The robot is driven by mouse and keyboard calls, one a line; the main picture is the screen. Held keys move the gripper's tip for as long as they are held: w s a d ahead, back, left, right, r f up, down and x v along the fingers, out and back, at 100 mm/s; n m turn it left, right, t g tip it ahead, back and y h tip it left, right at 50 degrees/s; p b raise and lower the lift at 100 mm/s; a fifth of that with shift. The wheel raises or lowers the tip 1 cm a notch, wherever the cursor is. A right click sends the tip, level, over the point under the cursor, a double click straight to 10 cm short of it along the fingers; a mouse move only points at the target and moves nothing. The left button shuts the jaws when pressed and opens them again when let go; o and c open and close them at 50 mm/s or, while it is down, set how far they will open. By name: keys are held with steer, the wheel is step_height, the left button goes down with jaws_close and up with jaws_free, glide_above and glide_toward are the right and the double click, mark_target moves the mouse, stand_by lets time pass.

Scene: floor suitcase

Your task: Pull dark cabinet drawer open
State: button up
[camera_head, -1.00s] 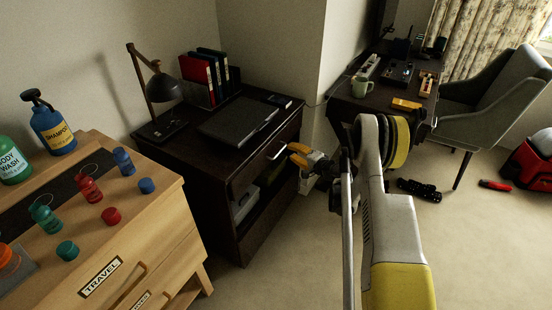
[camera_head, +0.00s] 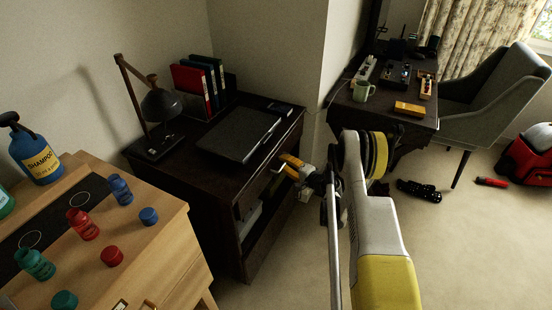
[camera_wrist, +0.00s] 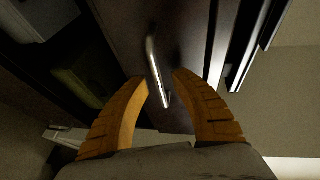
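The dark cabinet (camera_head: 190,140) stands left of centre in the head view, its drawer front (camera_head: 262,178) facing right and looking shut. The silver bar handle (camera_wrist: 156,62) is clear in the wrist view; in the head view my gripper covers most of it. My gripper (camera_wrist: 160,82) has yellow-orange fingers, open, one on each side of the lower part of the handle. I cannot tell if they touch it. In the head view my gripper (camera_head: 286,165) is right at the drawer front.
A desk lamp (camera_head: 158,105), a closed laptop (camera_head: 240,137) and binders (camera_head: 200,82) sit on the cabinet. An open shelf lies below the drawer. A wooden dresser (camera_head: 165,245) with bottles is at the left. A desk (camera_head: 390,115) and grey chair (camera_head: 500,110) stand right. Carpet is clear in front.

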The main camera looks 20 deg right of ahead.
steer(key=shift+w, duration=0.2)
steer(key=shift+s, duration=0.15)
jaws_close()
